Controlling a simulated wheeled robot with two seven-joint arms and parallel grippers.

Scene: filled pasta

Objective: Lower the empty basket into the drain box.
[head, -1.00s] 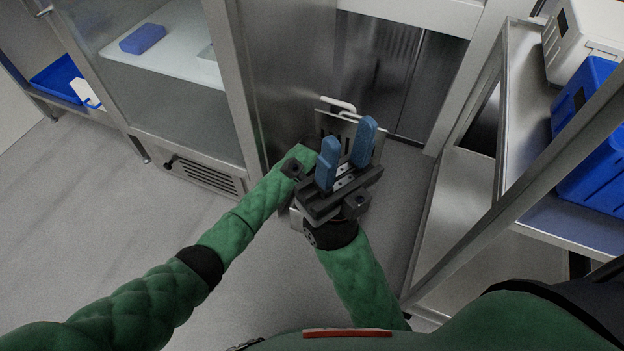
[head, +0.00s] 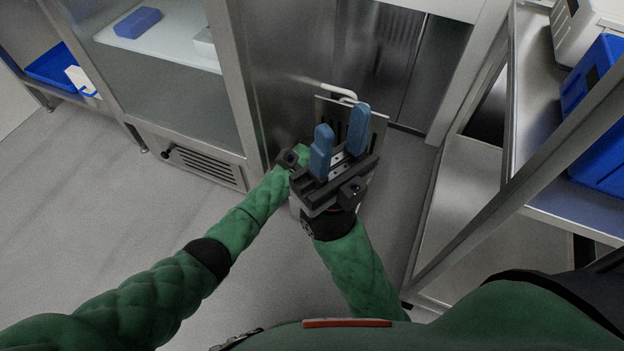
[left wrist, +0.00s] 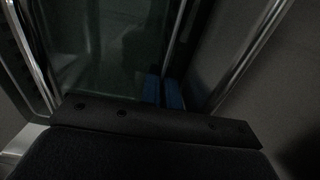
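My right gripper (head: 340,140) is in the middle of the head view, its two blue fingers apart with nothing between them. Just behind it stands a slotted metal plate (head: 378,125) with a pale curved handle (head: 338,91); it may be part of the basket, but most of it is hidden. My left arm reaches in from the left, and its gripper is hidden behind the right one. In the dark left wrist view, the blue fingers of my left gripper (left wrist: 162,92) show close together; whether they hold anything is unclear. I cannot make out the drain box.
A steel cabinet (head: 185,90) stands at left, with a white board and blue block inside. A steel rack (head: 465,215) at right carries a blue crate (head: 600,115) and a white appliance (head: 585,25). The grey floor (head: 95,215) at left is clear.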

